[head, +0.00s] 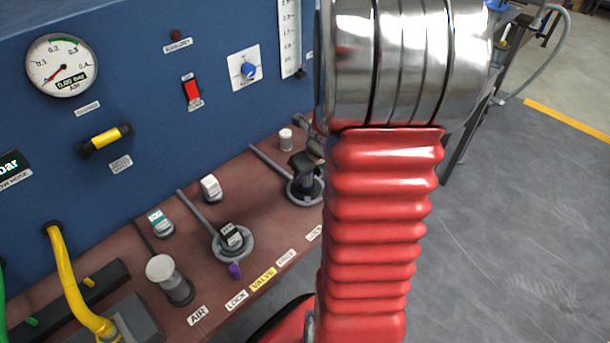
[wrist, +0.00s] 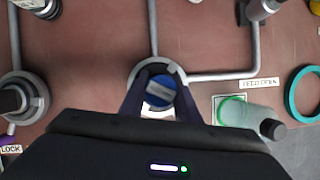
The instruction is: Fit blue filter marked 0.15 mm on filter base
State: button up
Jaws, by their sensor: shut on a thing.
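My gripper (wrist: 160,103) is shut on a blue round piece with a pale bar across its top, the blue filter (wrist: 160,92). Its two dark fingers hold it from either side. No size marking is readable on it. A round grey base (wrist: 139,74) shows around and beneath the filter in the wrist view; I cannot tell whether the filter is seated in it or just above. In the head view my red arm covers much of the right half, and the filter cannot be made out.
A black-topped piece in a grey ring (wrist: 42,95) stands to the left, near the LOCK label. To the right lie a pale green bottle-like piece (wrist: 250,117) and a teal ring (wrist: 293,92). The blue panel (head: 150,25) with gauge and switches rises behind the brown bench (head: 275,215).

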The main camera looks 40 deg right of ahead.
jog(key=shift+s+f, duration=0.25)
jog(key=shift+f, duration=0.1)
jog(key=o, duration=0.9)
jog(key=shift+a, duration=0.1)
jog(key=shift+o, duration=1.1)
jog(key=shift+r, duration=0.3)
jog(key=d+v, duration=0.1)
jog(key=v, duration=1.2)
jog(key=shift+a+r, duration=0.45)
jog(key=shift+w, duration=0.15)
